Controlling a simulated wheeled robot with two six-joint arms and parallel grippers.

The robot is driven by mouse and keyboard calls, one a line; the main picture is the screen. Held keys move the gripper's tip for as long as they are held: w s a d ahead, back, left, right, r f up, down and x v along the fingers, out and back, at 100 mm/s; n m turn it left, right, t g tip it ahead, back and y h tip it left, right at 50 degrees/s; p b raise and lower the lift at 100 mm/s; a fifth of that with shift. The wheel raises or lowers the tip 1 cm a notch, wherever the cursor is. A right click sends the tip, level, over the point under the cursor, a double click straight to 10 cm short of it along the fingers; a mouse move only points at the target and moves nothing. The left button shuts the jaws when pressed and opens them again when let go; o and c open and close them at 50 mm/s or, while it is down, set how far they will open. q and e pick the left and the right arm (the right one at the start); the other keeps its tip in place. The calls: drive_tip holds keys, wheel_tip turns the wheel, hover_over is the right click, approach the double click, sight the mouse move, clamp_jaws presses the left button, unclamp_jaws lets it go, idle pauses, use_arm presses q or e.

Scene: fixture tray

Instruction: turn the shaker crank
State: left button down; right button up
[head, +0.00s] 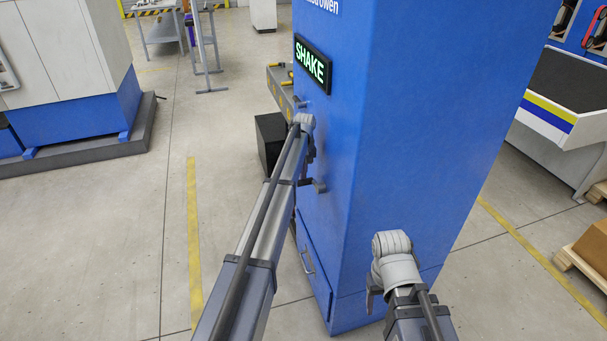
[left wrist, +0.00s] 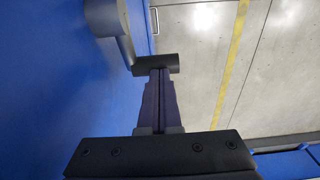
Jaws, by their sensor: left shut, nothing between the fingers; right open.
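The shaker is a tall blue cabinet (head: 420,120) with a lit green SHAKE sign (head: 312,64). Its dark crank (head: 319,186) sticks out of the left-hand face, below the sign. In the left wrist view the crank's round hub and arm (left wrist: 106,20) show at the top, with the handle (left wrist: 165,63) across my fingertips. My left gripper (head: 309,158) is at the crank. In the wrist view its fingers (left wrist: 159,75) are shut together, with the tips at the handle and nothing between them. My right gripper (head: 371,300) is open, low beside the cabinet's front; its fingertips are largely hidden.
A drawer with a handle (head: 307,261) is low on the cabinet. A black box (head: 270,140) and a grey bench (head: 278,85) stand behind the crank side. A white and blue machine (head: 75,60) is far left. The floor between is clear, with a yellow line (head: 194,240).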

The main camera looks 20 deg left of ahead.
use_arm(q)
drive_tip(key=shift+w+a+f+b, duration=0.15)
drive_tip(key=shift+f+b, duration=0.15)
drive_tip(key=shift+f, duration=0.15)
drive_tip(key=shift+r, duration=0.1)
idle(0.5)
